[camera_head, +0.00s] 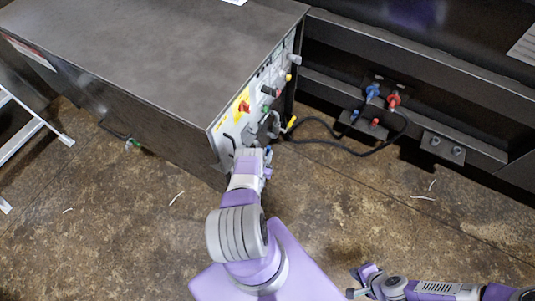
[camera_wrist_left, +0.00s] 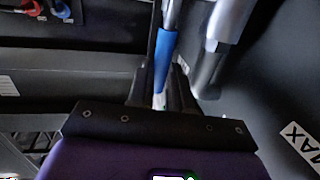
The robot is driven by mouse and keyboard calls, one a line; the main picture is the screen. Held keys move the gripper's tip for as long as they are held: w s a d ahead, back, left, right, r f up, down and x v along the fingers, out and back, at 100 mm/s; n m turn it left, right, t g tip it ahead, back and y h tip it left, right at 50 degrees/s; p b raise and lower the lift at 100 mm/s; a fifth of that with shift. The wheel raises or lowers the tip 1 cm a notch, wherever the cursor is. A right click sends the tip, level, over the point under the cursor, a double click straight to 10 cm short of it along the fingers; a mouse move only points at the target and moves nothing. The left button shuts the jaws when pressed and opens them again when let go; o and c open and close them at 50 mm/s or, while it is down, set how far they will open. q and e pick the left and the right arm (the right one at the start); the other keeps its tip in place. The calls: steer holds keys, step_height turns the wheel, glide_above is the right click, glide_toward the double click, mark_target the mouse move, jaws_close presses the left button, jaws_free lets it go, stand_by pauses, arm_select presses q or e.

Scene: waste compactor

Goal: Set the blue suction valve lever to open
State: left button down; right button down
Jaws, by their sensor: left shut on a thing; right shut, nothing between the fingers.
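The blue suction valve lever (camera_wrist_left: 165,52) shows in the left wrist view as a thin metal rod with a blue sleeve. It runs between the dark fingers of my left gripper (camera_wrist_left: 161,92), which is shut on it. In the head view my left gripper (camera_head: 254,153) is at the lower front end of the cabinet's control panel (camera_head: 233,130). The lever is mostly hidden there by the gripper and wrist; whether it is set open cannot be told. My right gripper (camera_head: 361,281) is shut and empty, low over the floor at the bottom right.
The grey cabinet (camera_head: 160,55) carries red, yellow and green controls on its panel. A grey pipe (camera_wrist_left: 228,25) stands close beside the lever. Blue (camera_head: 372,92) and red (camera_head: 393,99) couplings with a black hose sit on the dark frame at right.

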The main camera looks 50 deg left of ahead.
arm_select(q)
steer(key=shift+s+a, duration=0.1)
stand_by(0.3)
steer(key=c, duration=1)
jaws_free()
steer(key=shift+c, duration=0.2)
steer(key=p+v, duration=0.2)
steer(key=v, duration=0.5)
steer(key=shift+s, duration=0.2)
